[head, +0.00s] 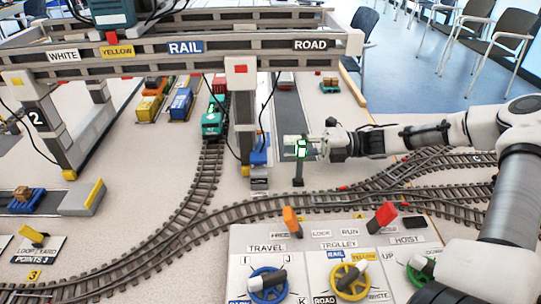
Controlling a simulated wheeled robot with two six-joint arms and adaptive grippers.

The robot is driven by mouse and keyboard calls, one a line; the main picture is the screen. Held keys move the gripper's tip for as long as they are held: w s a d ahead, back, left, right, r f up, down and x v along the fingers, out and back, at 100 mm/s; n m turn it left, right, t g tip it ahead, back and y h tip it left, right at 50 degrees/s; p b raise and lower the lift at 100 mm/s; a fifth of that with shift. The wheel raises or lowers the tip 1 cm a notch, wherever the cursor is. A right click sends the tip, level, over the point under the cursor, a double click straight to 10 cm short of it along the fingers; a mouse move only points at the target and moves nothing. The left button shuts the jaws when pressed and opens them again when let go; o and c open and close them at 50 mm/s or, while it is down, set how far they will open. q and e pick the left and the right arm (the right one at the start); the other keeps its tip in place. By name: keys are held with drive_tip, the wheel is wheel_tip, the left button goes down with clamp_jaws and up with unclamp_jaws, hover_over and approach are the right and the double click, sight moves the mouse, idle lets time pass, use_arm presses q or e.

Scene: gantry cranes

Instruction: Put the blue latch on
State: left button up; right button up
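A small blue part (259,150) shows low on the near gantry leg (244,95), just above its foot; I take it for the blue latch, but its exact shape and setting are too small to tell. My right gripper (303,143) reaches in from the right and is just right of that part, with a gap between them. Its fingertips are at a small green and white sign on a dark post (298,172). I cannot tell whether they touch it or whether the fingers are closed. My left gripper is out of view.
A control panel (300,243) with an orange lever (291,220), a red lever (382,217) and several handwheels stands in front. Curved tracks (205,190) cross the table. A teal locomotive (213,120) stands left of the leg. The gantry beam (215,65) spans overhead.

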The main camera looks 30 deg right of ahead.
sight(258, 153)
drive_tip(key=x, duration=0.1)
drive_tip(key=b+x, duration=0.1)
drive_tip(key=x, duration=0.1)
drive_tip(key=b+x, duration=0.1)
drive_tip(key=x, duration=0.1)
drive_tip(key=shift+f, duration=0.35)
drive_tip(key=shift+w+a+r+b, duration=0.2)
drive_tip(key=shift+a+b, duration=0.1)
drive_tip(key=shift+a, duration=0.1)
clamp_jaws()
drive_tip(key=shift+r+m+p, duration=0.1)
drive_tip(key=shift+m+p, duration=0.2)
drive_tip(key=shift+p, duration=0.3)
drive_tip(key=shift+f, duration=0.3)
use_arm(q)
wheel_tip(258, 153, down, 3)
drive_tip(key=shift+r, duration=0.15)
use_arm(e)
unclamp_jaws()
